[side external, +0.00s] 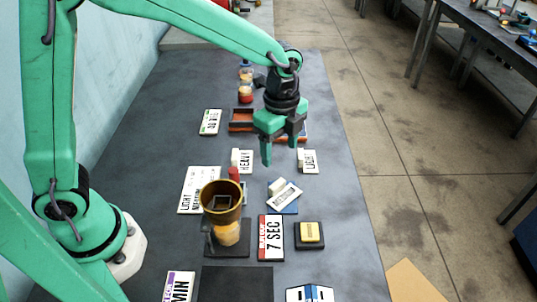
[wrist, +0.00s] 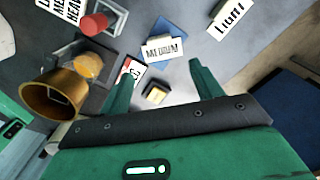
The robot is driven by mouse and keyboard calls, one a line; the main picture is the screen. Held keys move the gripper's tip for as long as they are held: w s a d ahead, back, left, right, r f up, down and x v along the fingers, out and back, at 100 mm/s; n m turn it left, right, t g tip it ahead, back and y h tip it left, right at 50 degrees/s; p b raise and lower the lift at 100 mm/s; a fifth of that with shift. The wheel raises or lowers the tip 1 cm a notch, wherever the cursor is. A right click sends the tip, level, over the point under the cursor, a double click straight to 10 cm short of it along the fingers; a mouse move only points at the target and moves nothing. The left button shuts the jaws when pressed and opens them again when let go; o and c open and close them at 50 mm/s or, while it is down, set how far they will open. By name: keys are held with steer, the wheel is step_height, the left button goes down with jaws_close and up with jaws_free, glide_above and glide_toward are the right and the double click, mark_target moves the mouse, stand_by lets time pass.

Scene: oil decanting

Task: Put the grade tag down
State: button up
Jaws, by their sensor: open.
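The grade tag marked MEDIUM (wrist: 163,48) is a white card with a raised block. It rests on a blue pad, and in the side view a tilted white tag (side external: 287,194) lies there with its block behind it. My gripper (side external: 280,150) is open and empty, above and behind that tag, with clear air between them. In the wrist view the open fingers (wrist: 160,72) point toward the tag without touching it. A HEAVY tag (side external: 243,161) stands left of my gripper. A LIGHT tag (side external: 309,161) stands to the right, also in the wrist view (wrist: 229,20).
A brass cup (side external: 221,201) stands over an amber vessel (side external: 228,234) at front left of the tag. A 7 SEC card (side external: 271,238) and a yellow block on a dark pad (side external: 309,233) lie nearer. An orange-edged tray (side external: 241,118) is behind. The table's right edge is close.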

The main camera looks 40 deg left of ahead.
steer(key=s+a+r+n+t, duration=0.2)
steer(key=s+a+r+n, duration=0.3)
steer(key=s+a+n, duration=0.2)
steer(key=s+a+r+n+t, duration=0.3)
steer(key=s+a+r+n, duration=0.3)
steer(key=s+n, duration=0.3)
steer(key=shift+s+a+r+n+t, duration=0.35)
steer(key=shift+a+n, duration=0.4)
steer(key=shift+n, duration=0.25)
